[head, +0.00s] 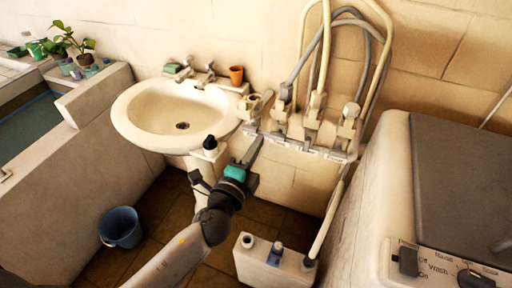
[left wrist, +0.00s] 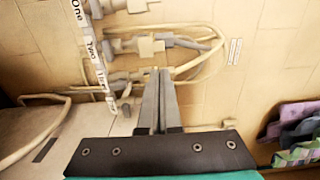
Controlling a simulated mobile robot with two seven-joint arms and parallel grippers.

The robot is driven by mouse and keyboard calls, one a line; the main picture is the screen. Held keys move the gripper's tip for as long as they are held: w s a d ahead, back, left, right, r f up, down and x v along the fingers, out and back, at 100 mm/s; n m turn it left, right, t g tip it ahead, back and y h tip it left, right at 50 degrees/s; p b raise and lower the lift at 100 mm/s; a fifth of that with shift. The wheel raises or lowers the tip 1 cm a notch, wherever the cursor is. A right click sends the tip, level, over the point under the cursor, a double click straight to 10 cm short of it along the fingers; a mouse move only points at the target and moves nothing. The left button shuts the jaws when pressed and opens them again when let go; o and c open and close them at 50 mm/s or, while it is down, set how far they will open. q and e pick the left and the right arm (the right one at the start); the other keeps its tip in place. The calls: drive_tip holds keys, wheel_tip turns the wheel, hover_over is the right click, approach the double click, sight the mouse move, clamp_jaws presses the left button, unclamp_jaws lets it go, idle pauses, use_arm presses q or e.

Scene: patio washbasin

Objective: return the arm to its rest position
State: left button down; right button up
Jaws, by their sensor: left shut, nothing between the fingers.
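My left arm (head: 185,252) reaches up from the bottom of the head view. My left gripper (head: 258,142) is shut and empty, with its fingers pointing up toward the row of taps with hoses (head: 312,122). In the left wrist view the two fingers (left wrist: 157,82) lie together with nothing between them. Behind them are the wall, the taps (left wrist: 145,45) and a strip labelled One and Two (left wrist: 90,45). I cannot tell whether the fingertips touch the tap strip. My right gripper is in neither view.
A washing machine (head: 395,180) stands at the right. A white container (head: 255,262) and a blue bucket (head: 121,228) are low down. A stone tub (head: 60,165) is at the left.

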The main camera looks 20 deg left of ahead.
use_arm(q)
drive_tip(key=shift+s, duration=0.15)
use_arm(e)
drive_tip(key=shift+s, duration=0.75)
